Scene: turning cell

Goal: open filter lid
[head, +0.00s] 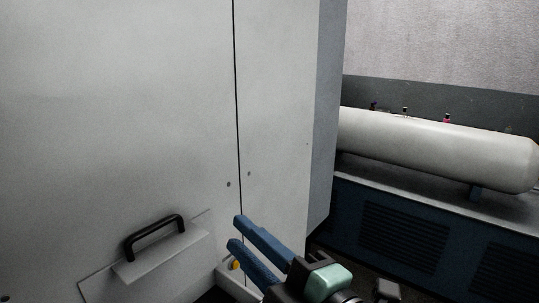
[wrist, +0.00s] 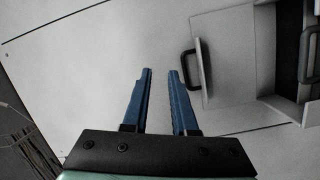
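A grey lid plate (head: 168,257) with a black bar handle (head: 154,236) is low on the pale cabinet front in the head view. I take it for the filter lid. In the wrist view, a black handle (wrist: 188,66) on a grey plate (wrist: 206,76) stands right of my fingers, beside a grey box-like part with a dark opening (wrist: 288,45). My gripper (head: 235,232) has two blue fingers, apart and empty, to the right of the lid handle in the head view. The wrist view also shows the gap between the fingertips (wrist: 160,71). My gripper does not touch the handle.
The large pale cabinet (head: 110,110) fills the left, with a dark vertical seam. A long white tank (head: 430,145) lies on a dark blue vented unit (head: 400,235) at the right. Another black handle (wrist: 306,58) shows at the wrist view's right edge.

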